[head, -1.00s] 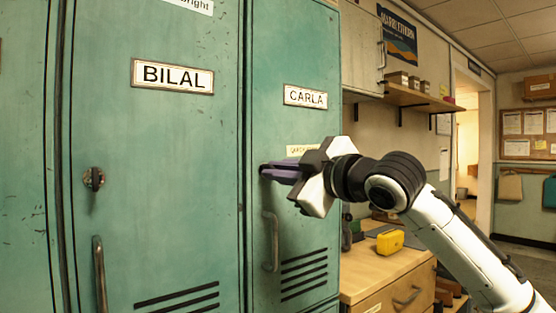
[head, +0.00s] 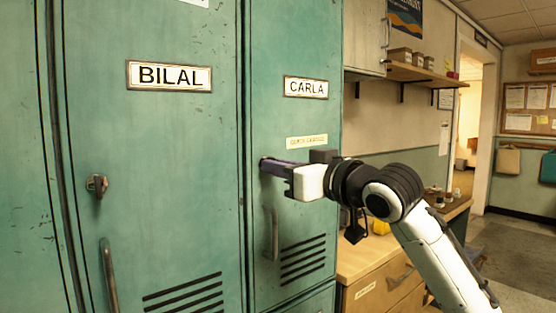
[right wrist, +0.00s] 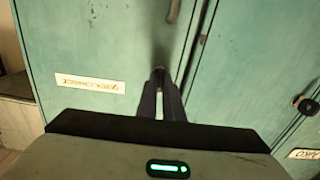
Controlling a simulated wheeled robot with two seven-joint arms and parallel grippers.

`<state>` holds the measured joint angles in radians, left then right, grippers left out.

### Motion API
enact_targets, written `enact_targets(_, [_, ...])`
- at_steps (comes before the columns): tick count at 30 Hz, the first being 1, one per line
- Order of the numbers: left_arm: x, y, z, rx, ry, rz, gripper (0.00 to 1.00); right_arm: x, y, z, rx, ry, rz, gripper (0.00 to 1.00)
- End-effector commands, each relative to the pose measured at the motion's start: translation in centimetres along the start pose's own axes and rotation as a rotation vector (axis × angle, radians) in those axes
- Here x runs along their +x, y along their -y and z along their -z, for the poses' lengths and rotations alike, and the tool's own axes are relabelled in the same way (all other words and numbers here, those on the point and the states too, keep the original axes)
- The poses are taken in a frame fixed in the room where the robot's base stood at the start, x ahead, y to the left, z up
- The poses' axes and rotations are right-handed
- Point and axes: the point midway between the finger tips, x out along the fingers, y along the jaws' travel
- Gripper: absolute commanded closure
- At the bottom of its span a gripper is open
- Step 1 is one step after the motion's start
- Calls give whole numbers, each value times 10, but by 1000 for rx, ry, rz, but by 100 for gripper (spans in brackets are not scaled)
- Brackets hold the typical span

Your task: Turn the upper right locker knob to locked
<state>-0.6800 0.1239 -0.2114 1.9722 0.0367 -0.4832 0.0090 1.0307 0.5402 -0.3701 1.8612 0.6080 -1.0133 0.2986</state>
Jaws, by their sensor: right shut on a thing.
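The upper right locker door (head: 291,120), teal and labelled CARLA, stands shut in the head view. My right gripper (head: 268,165) comes in from the right, with its fingers against the door front at knob height. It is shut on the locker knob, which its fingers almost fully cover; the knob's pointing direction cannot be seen. In the right wrist view the two dark fingers (right wrist: 160,92) reach to the door and meet at the knob's place. That view is turned over, with the small door label (right wrist: 90,83) upside down. My left gripper is not in view.
The BILAL locker to the left has its own knob (head: 97,185) and a bar handle (head: 109,275). The CARLA door's handle (head: 272,235) hangs just below my fingers. A wooden drawer unit (head: 375,285) stands at right, under my arm, and a shelf (head: 420,74) is above.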

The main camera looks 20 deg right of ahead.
Motion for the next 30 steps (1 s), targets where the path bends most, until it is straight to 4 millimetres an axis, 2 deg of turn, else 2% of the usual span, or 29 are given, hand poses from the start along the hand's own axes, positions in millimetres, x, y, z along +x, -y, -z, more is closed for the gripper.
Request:
enact_targets(20, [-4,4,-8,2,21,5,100,0,0,-1,57,1,0,100])
enact_targets(21, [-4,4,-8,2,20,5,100,0,0,-1,57,1,0,86])
enact_targets(23, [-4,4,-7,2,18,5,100,0,0,-1,56,1,0,76])
enact_targets(30, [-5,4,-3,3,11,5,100,0,0,0,54,0,0,74])
